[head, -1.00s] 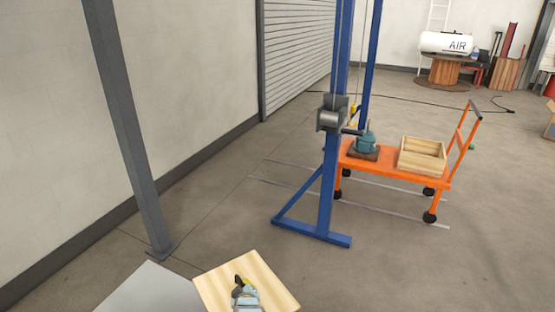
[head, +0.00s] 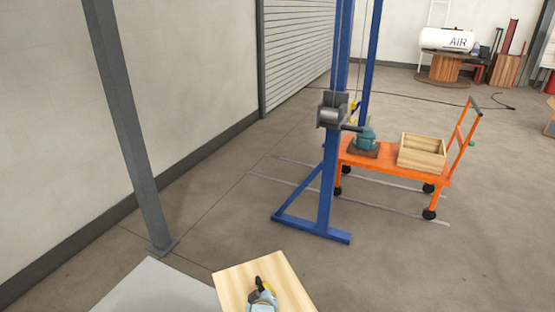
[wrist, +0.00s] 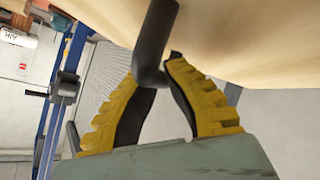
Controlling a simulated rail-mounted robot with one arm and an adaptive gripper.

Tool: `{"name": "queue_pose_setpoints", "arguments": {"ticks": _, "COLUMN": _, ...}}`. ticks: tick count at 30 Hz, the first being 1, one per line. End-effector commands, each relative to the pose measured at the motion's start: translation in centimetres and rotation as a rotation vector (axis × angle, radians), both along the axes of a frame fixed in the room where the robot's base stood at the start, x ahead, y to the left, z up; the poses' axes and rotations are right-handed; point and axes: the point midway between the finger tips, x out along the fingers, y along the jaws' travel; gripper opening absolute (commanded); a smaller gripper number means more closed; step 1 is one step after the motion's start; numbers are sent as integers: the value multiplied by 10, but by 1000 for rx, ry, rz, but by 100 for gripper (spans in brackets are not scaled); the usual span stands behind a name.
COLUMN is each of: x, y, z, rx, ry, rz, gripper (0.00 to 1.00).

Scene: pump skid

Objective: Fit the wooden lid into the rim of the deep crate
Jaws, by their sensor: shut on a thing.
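The wooden lid (head: 240,281) is a pale flat board low in the head view, cut off by the bottom edge. It also fills the top of the wrist view (wrist: 250,30). My gripper (head: 262,287) is over the lid, and in the wrist view its yellow ribbed fingers (wrist: 156,75) are shut on the lid's dark handle (wrist: 155,40). An open wooden crate (head: 421,157) stands on the orange cart at the right of the head view, well away from the lid. Whether it is the deep crate I cannot tell.
The orange cart (head: 390,171) also carries a teal pump-like part (head: 366,138). A blue hoist frame (head: 328,190) with a winch (head: 332,112) stands left of the cart. A grey post (head: 128,130) and a grey surface (head: 160,290) are at left. Floor right of the lid is clear.

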Motion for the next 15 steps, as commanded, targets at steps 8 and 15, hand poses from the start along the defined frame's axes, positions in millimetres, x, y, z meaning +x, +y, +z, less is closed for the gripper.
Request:
{"name": "queue_pose_setpoints", "arguments": {"ticks": 8, "x": -35, "y": -20, "z": 24, "rx": 2, "ry": -7, "rz": -31, "gripper": 0}}
{"name": "queue_pose_setpoints", "arguments": {"ticks": 15, "x": -70, "y": -34, "z": 46, "rx": 1, "ry": -7, "rz": -43, "gripper": 0}}
